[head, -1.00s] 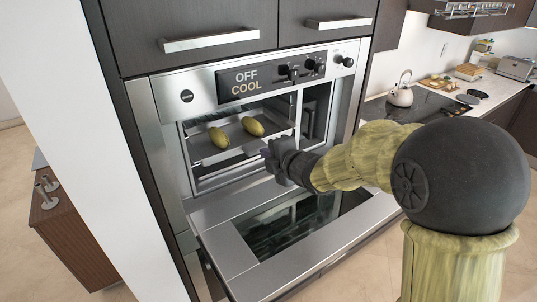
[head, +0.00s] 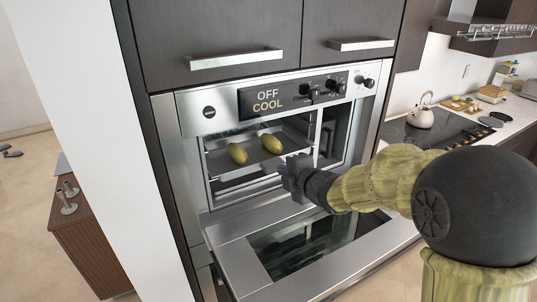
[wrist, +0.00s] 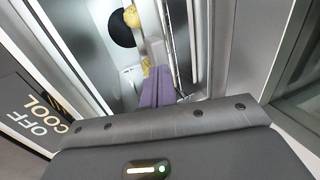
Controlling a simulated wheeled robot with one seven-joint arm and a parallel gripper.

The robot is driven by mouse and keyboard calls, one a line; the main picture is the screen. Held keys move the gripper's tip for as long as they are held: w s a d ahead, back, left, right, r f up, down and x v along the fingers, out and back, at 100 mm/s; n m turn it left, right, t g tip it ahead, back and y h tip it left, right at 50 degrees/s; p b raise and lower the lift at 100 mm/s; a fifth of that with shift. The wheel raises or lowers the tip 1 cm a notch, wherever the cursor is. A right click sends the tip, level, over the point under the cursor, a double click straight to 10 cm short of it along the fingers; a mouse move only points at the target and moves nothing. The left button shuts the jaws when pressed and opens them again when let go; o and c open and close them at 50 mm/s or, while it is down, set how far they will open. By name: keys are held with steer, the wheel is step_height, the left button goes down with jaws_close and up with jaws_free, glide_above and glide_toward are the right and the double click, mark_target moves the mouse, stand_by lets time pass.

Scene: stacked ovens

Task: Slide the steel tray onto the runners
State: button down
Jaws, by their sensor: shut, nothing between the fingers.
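The steel tray (head: 222,168) is inside the open oven (head: 208,110), with two yellow-green oblong items (head: 271,144) lying on it. Its front edge is near the oven mouth; how it sits on the runners is not clear. My gripper (head: 286,171) is at the oven mouth, close to the tray's front right. In the wrist view its purple fingers (wrist: 157,93) are closed together beside the tray edge, with nothing between them. I cannot tell whether they touch the tray.
The oven door (head: 310,248) is folded down below my gripper. The control panel reads OFF COOL. Drawer handles (head: 236,60) stick out above the oven. A kettle (head: 420,117) stands on the hob at right.

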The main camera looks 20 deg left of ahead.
mark_target(272, 161)
steer(key=shift+w+a+p, duration=0.2)
steer(key=shift+w+a, duration=1.15)
steer(key=shift+a, duration=0.2)
steer(key=shift+w+a+p, duration=0.2)
steer(key=shift+w+a, duration=1.1)
steer(key=shift+a, duration=0.25)
steer(key=shift+s+d+f+b, duration=0.1)
steer(key=shift+s+d+b, duration=0.25)
steer(key=shift+d+b, duration=0.1)
steer(key=s+d+b, duration=0.3)
steer(key=s+d, duration=0.2)
steer(key=d, duration=0.1)
steer(key=shift+s+d, duration=0.35)
steer(key=shift+s, duration=0.05)
